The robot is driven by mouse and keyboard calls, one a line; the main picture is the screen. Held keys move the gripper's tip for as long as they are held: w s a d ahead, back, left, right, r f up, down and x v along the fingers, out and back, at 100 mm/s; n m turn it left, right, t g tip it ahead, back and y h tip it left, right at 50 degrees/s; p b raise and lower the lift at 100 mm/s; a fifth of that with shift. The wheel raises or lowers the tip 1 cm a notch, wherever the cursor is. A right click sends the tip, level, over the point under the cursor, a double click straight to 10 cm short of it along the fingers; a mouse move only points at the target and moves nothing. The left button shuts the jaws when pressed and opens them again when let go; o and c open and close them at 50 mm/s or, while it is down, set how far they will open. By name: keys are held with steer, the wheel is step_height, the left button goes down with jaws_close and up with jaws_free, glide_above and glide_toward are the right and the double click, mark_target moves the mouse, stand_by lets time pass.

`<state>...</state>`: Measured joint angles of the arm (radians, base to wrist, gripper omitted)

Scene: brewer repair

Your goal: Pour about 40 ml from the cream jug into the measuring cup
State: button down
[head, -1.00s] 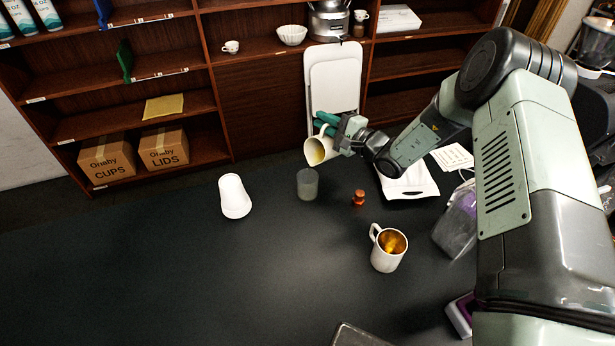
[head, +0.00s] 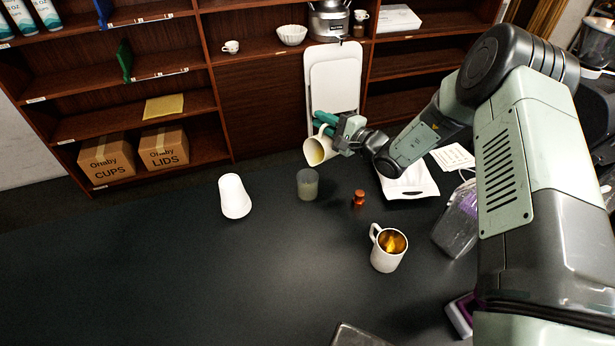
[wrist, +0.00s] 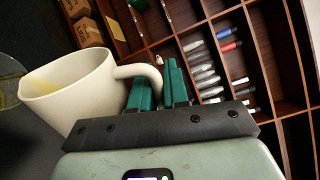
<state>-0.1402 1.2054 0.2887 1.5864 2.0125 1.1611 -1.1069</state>
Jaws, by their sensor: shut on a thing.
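The cream jug (head: 318,151) is white with pale yellow liquid inside. It is tilted to the left in the air, its mouth above and near the measuring cup. My gripper (head: 327,123) is shut on the jug's handle. In the wrist view the jug (wrist: 75,90) fills the left side, and the green fingers of my gripper (wrist: 157,84) are at its handle. The measuring cup (head: 308,186) is clear and grey, stands upright on the dark table, and seems to hold something pale. A piece of it may show at the wrist view's left edge. No stream is clearly visible.
A white rounded object (head: 234,196) lies left of the cup. A small orange-brown bottle (head: 359,198) stands to its right. A white mug with a golden inside (head: 387,252) stands nearer. The table's left front is clear.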

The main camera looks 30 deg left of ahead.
steer(key=shift+s+a+r+n, duration=0.1)
steer(key=shift+s+r+n, duration=0.2)
steer(key=shift+n, duration=0.2)
stand_by(0.8)
steer(key=w+f+m, duration=0.1)
steer(key=m, duration=0.1)
steer(key=w+d+f+m, duration=0.1)
steer(key=w, duration=0.1)
steer(key=shift+d+f+m, duration=0.1)
steer(key=shift+f+m, duration=0.25)
steer(key=shift+m, duration=0.05)
steer(key=shift+w+f+m, duration=0.25)
steer(key=shift+f+m, duration=0.25)
steer(key=shift+m, duration=0.1)
steer(key=shift+w+d+m, duration=0.2)
steer(key=shift+w+m, duration=0.2)
steer(key=shift+m, duration=0.4)
steer(key=w+d+f+m, duration=0.1)
steer(key=w+f+m, duration=0.3)
steer(key=m, duration=0.5)
steer(key=shift+w+d+f, duration=0.15)
steer(key=shift+w+d, duration=0.1)
steer(key=shift+w, duration=0.65)
